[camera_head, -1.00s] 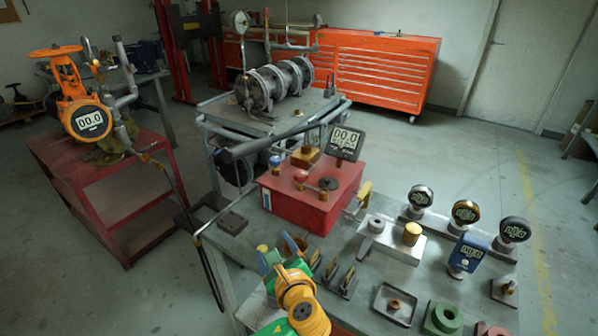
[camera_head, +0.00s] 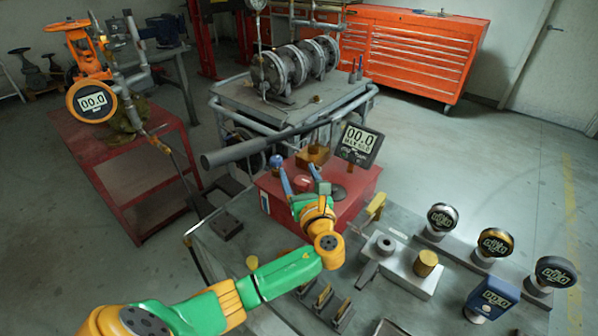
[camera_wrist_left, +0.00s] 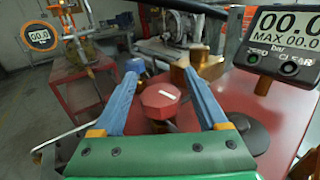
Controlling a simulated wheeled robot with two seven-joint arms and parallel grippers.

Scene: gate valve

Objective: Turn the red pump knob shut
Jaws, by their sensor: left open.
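The red pump knob (camera_wrist_left: 162,99) is faceted and carries a white mark. It stands on the red pump box (camera_head: 354,199), whose top shows in both views. My left gripper (camera_wrist_left: 162,71) is open, with one blue finger on each side of the knob in the wrist view. Gaps show between the knob and both fingers, and I see no contact. In the head view the gripper (camera_head: 297,170) is over the box, and part of the knob (camera_head: 302,182) shows between the fingers. The knob's lower stem is mostly hidden. My right gripper is out of view.
A gauge display (camera_head: 359,145) reading 00.0 stands behind the knob, and a dark round knob (camera_wrist_left: 245,132) sits to its right. A blue knob (camera_head: 276,161) is to its left. Several gauges, including a silver-rimmed one (camera_head: 442,217), stand to the right on the grey bench.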

